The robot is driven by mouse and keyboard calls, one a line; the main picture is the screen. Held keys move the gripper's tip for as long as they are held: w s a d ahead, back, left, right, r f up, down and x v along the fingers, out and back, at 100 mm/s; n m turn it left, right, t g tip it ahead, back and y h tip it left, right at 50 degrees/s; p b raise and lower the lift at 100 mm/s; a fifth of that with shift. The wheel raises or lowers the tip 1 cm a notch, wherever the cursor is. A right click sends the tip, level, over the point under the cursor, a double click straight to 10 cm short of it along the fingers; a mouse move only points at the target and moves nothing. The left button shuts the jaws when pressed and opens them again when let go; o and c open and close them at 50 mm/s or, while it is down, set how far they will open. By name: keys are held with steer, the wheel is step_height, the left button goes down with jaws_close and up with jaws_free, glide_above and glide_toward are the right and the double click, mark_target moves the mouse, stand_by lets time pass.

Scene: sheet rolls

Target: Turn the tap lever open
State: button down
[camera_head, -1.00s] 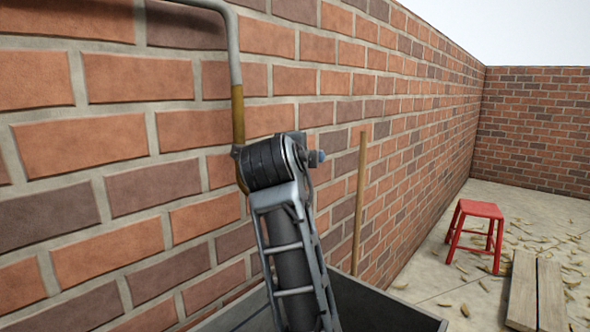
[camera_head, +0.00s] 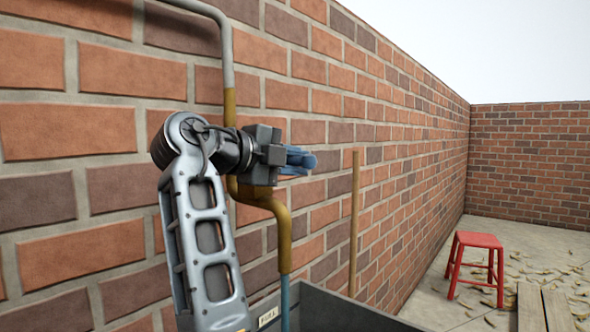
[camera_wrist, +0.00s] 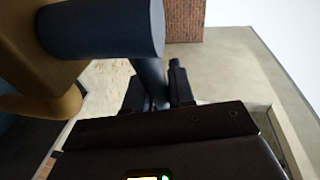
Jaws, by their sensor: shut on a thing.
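The tap is on a pipe running down the brick wall, grey above and brass (camera_head: 284,236) below. In the wrist view the brass body (camera_wrist: 50,50) is at the left, with a dark blue round piece (camera_wrist: 100,30) on it. A blue lever (camera_head: 300,160) shows at the tip of my gripper (camera_head: 280,157) in the head view. In the wrist view the lever (camera_wrist: 149,75) runs down between the two dark fingers of my gripper (camera_wrist: 157,92), which are shut on it. My wrist hides much of the tap in the head view.
A dark grey open container (camera_head: 345,312) stands below the pipe, with a "FULL" label (camera_head: 268,317) near it. A wooden pole (camera_head: 354,222) leans by the wall. A red stool (camera_head: 477,241) and planks (camera_head: 545,308) are on the littered floor at the right.

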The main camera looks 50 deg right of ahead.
stand_by(0.4)
steer(key=c, duration=1.1)
jaws_free()
steer(key=shift+o, duration=0.2)
steer(key=a+r, duration=0.1)
steer(key=a, duration=0.6)
steer(key=shift+w+a+r, duration=0.15)
steer(key=shift+w+a, duration=0.15)
steer(key=shift+w, duration=0.1)
